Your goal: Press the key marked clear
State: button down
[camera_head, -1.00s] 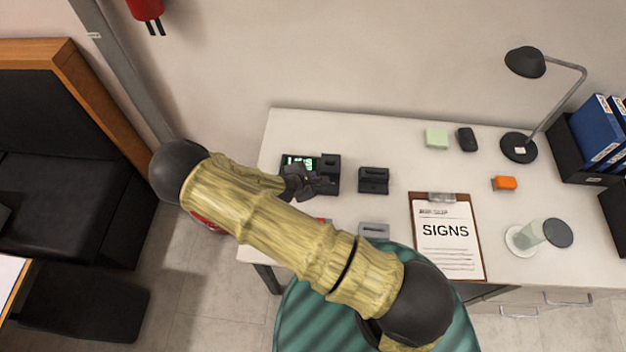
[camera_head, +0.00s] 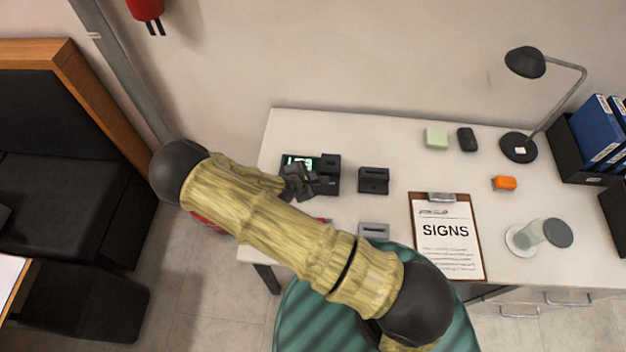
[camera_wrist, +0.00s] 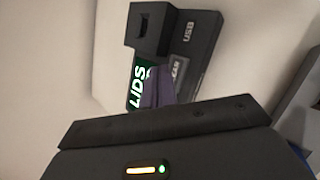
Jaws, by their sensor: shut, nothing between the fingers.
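The laser marker (camera_head: 330,172) is a black device at the back left of the desk. In the wrist view the marker (camera_wrist: 203,45) shows a raised block, a USB label and a green-lit screen (camera_wrist: 138,88) reading "LIDS". A grey key (camera_wrist: 179,71) with partly hidden letters, apparently ending in "EAR", lies beside the screen. My gripper (camera_head: 298,181) is over the front of the marker. In the wrist view my gripper (camera_wrist: 158,86) is shut and empty, its fingertips at the edge of that key, covering part of it. I cannot tell whether they touch.
A black block-shaped holder (camera_head: 374,180) stands right of the marker, and a grey one (camera_head: 374,230) nearer the front edge. A clipboard (camera_head: 446,240) reading "SIGNS", a lamp (camera_head: 519,147) and an orange block (camera_head: 505,183) are farther right.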

jog(key=shift+f, duration=0.1)
jog(key=shift+f, duration=0.3)
jog(key=shift+f+b, duration=0.4)
jog(key=shift+b, duration=0.1)
dwell(0.6)
dwell(0.3)
jog(key=shift+r+p, duration=0.7)
jog(key=shift+r, duration=0.15)
jog(key=shift+r, duration=0.1)
notch_tip(320, 180, up, 5)
jog(key=p, duration=0.4)
dwell(0.8)
